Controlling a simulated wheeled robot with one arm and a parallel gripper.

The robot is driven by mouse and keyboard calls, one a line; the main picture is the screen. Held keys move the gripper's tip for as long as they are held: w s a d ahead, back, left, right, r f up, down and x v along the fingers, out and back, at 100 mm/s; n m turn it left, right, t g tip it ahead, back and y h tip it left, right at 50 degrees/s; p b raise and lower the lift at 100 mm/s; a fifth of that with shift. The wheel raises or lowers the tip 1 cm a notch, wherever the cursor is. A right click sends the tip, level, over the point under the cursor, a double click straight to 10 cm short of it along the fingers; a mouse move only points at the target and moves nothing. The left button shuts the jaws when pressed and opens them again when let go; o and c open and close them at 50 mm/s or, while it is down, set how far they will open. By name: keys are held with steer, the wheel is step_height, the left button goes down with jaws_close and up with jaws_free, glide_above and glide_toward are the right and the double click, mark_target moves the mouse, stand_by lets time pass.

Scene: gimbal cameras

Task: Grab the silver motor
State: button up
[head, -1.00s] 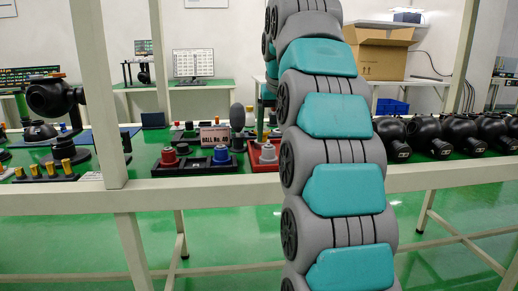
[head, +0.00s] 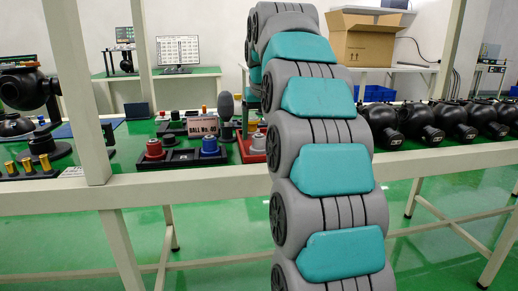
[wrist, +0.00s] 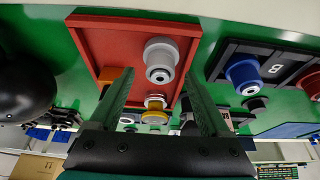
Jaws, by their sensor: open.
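The silver motor (wrist: 160,60) is a grey cylinder with a bright metal end, standing in a red tray (wrist: 92,40) in the wrist view. In the head view the motor (head: 259,141) shows at the left edge of my arm, partly hidden, with the red tray (head: 244,152) under it. My gripper (wrist: 160,80) is open and empty in the wrist view. Its two dark fingers point toward the tray, with the motor seen between and just past the fingertips. My gripper is hidden behind my arm in the head view.
Another silver and gold part (wrist: 154,108) is also in the red tray. A black tray (head: 182,160) with a red motor (head: 154,148) and a blue motor (head: 209,145) stands beside it. Several black domed units (head: 418,122) line the table to the right. A white upright (head: 84,90) stands at left.

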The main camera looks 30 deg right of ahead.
steer(key=shift+x, duration=1.3)
jaws_close()
